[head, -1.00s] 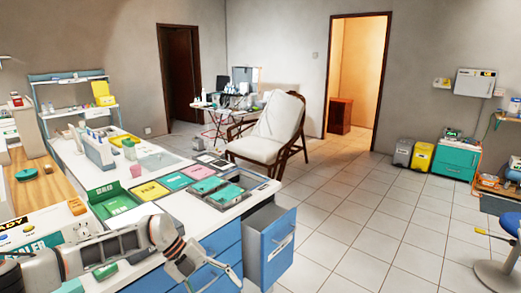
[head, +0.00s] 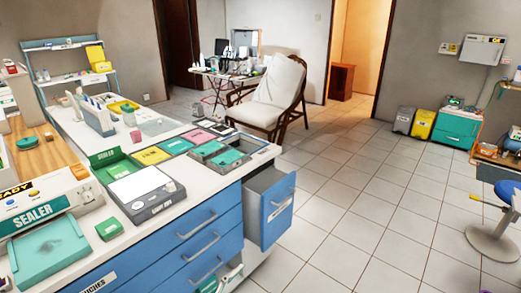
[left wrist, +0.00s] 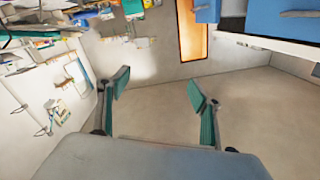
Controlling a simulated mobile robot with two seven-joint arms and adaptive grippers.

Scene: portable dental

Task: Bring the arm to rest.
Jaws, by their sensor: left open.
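My left gripper (left wrist: 158,84) is in the left wrist view. Its two green-padded fingers stand wide apart, with nothing between them. The floor and a pale wall show beyond the fingers. My right gripper is in neither view.
The counter has blue drawers (head: 200,238), and one open drawer (head: 270,208) juts out at its right end.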

